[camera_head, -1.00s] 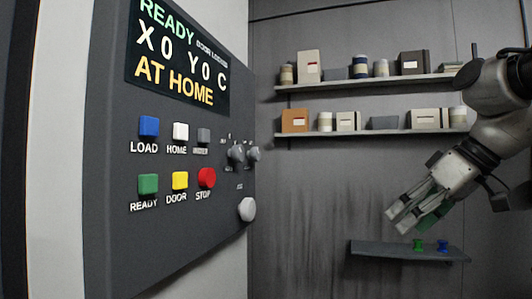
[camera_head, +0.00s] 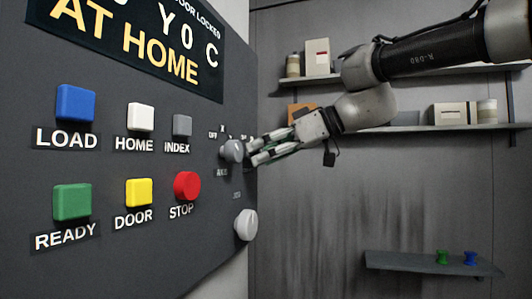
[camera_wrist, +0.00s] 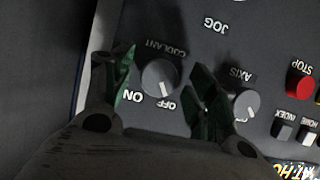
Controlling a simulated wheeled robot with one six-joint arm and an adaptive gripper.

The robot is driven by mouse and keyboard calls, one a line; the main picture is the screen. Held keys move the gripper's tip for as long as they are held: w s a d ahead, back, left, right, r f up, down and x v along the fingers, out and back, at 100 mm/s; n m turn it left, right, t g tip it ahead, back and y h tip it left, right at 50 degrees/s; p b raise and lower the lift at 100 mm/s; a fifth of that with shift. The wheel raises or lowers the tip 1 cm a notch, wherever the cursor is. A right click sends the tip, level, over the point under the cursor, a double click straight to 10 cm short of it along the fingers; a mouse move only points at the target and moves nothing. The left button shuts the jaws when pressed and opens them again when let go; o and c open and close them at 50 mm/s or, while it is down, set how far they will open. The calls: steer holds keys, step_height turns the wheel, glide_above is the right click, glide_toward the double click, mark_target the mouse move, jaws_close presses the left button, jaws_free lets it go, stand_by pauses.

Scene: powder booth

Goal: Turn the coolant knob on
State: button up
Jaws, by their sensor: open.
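The coolant knob (camera_wrist: 160,78) is a grey round knob on the dark control panel, seen upside down in the wrist view with COOLANT, OFF and ON printed around it. Its white mark appears to lie on the OFF side. My gripper (camera_wrist: 163,66) is open, with one green-padded finger on each side of the knob; I cannot tell whether they touch it. In the head view my gripper (camera_head: 252,152) is at the panel's right edge, and its fingers hide the coolant knob there.
The axis knob (camera_head: 232,150) sits close beside my fingers and also shows in the wrist view (camera_wrist: 245,105). A pale jog knob (camera_head: 246,224) is below. The red STOP button (camera_head: 187,185) and other coloured buttons are left. Shelves (camera_head: 400,129) line the back wall.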

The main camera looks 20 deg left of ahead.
steer(key=shift+c, duration=0.3)
steer(key=c, duration=0.9)
steer(key=shift+c, duration=0.2)
steer(key=shift+w, duration=0.1)
steer(key=m+g+y, duration=0.1)
steer(key=m+g, duration=0.2)
steer(key=m, duration=0.2)
steer(key=m+g+y, duration=0.1)
steer(key=m+g, duration=0.1)
steer(key=m, duration=0.2)
steer(key=shift+w+f+m+g, duration=0.15)
steer(key=shift+m+g, duration=0.25)
